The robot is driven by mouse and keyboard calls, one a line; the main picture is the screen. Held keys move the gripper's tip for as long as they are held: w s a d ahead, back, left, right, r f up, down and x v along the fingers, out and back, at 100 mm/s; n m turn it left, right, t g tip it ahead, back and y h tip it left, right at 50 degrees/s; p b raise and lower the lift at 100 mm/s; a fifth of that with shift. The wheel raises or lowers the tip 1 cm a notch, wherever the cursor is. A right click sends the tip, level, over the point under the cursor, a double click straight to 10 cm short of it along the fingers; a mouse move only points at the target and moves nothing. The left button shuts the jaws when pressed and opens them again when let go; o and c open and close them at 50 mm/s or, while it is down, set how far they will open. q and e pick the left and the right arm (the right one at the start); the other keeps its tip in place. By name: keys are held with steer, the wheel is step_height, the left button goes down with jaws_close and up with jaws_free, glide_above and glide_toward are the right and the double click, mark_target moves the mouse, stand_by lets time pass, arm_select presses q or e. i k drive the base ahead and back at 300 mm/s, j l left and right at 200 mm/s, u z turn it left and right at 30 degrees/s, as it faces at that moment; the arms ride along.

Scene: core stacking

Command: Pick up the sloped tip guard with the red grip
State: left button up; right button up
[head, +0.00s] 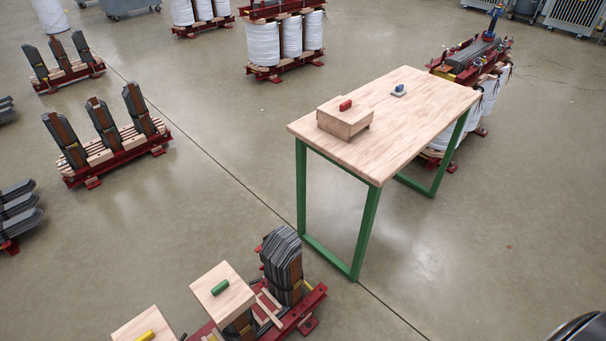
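The sloped tip guard with the red grip (340,121) is a light wooden block with a small red handle on top. It sits on the near left part of the wooden table (425,118). Nothing covers it from above, and its far side is hidden. Neither of my grippers shows in the head view.
The table has green legs. A small grey piece with a blue grip (398,91) lies farther back on it. A wooden guard with a green grip (224,293) sits on a core assembly at the bottom. Another with a yellow grip (135,327) is cut off.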

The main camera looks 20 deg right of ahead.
mark_target(342, 117)
steer(key=u, duration=0.3)
steer(key=l+u, duration=0.4)
steer(key=l, duration=0.2)
steer(key=l+u, duration=0.4)
steer(key=l, duration=0.2)
